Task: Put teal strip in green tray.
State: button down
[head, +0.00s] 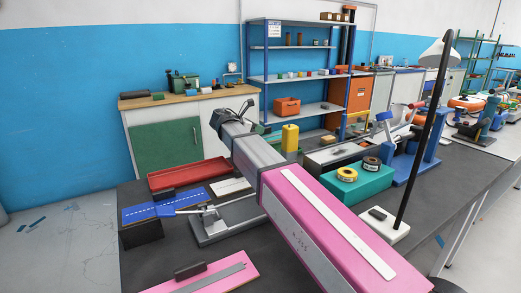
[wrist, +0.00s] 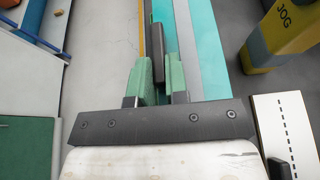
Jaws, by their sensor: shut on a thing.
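In the wrist view, my gripper (wrist: 164,84) has two green fingers closed on a dark upright grip (wrist: 158,45). A teal strip (wrist: 189,32) runs lengthwise beyond and beside this grip. The grip appears to belong to the strip, but the fingers hide where they join. In the head view, the wrist end of my arm blocks most of the gripper, and the teal strip cannot be made out. I cannot pick out a green tray with certainty in either view.
A yellow JOG block (wrist: 285,35) stands right of my gripper, and a white dashed panel (wrist: 282,125) lies lower right. The dark bench holds a red tray (head: 188,174), a blue dashed board (head: 150,211), a pink board (head: 215,279) and a teal box (head: 350,192) with tape rolls.

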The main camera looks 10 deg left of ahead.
jog(key=shift+f, duration=3.7)
jog(key=c, duration=1.4)
grip_release()
jog(key=shift+f, duration=0.15)
jog(key=shift+s+a+r, duration=0.1)
jog(key=shift+r, duration=0.1)
jog(key=v, duration=1.1)
jog(key=shift+s+a+r, duration=0.1)
jog(key=shift+s+a, duration=0.15)
